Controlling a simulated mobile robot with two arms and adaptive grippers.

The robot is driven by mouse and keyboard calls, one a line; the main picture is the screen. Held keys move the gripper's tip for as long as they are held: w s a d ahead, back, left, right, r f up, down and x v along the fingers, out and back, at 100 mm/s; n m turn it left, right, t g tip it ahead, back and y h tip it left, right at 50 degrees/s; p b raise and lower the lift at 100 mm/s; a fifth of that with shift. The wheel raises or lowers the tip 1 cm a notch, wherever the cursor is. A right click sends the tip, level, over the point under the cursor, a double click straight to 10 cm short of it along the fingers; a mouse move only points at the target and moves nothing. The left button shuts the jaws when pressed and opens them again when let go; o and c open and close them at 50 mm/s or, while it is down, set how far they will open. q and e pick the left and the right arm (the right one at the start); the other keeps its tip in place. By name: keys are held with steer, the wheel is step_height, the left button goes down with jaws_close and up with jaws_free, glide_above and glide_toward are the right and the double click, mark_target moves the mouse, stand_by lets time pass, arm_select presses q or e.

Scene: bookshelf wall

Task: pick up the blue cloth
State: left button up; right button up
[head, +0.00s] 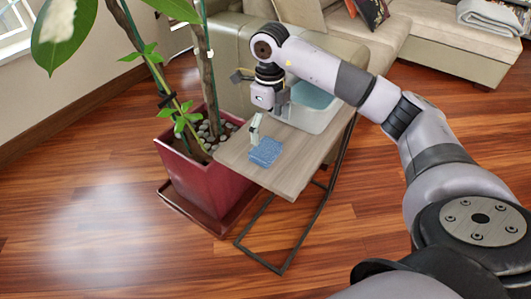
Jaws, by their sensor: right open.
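The blue cloth (265,152) is a small folded pad lying flat near the front left end of the wooden side table (295,178). My right arm reaches in from the right, over the table. My right gripper (255,138) points down just above and behind the cloth's left part, open and empty. I cannot tell whether a fingertip touches the cloth. My left gripper is not in view.
A clear bin (318,118) with pale blue contents stands behind the cloth on the table. A red planter (200,180) with a tall plant is close at the left. A beige sofa (395,40) is behind. The wooden floor in front is clear.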

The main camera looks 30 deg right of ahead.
mark_target(266, 147)
step_height(266, 147, down, 3)
steer(key=shift+r, duration=0.1)
steer(key=f, duration=0.2)
steer(key=a+f+b, duration=0.1)
steer(key=f, duration=0.1)
steer(key=shift+w+f, duration=0.1)
steer(key=shift+f, duration=0.55)
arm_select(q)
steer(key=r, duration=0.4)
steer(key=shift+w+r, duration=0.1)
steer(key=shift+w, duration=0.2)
arm_select(e)
steer(key=shift+c, duration=0.5)
steer(key=c, duration=1)
steer(key=shift+c, duration=0.2)
steer(key=shift+r, duration=0.1)
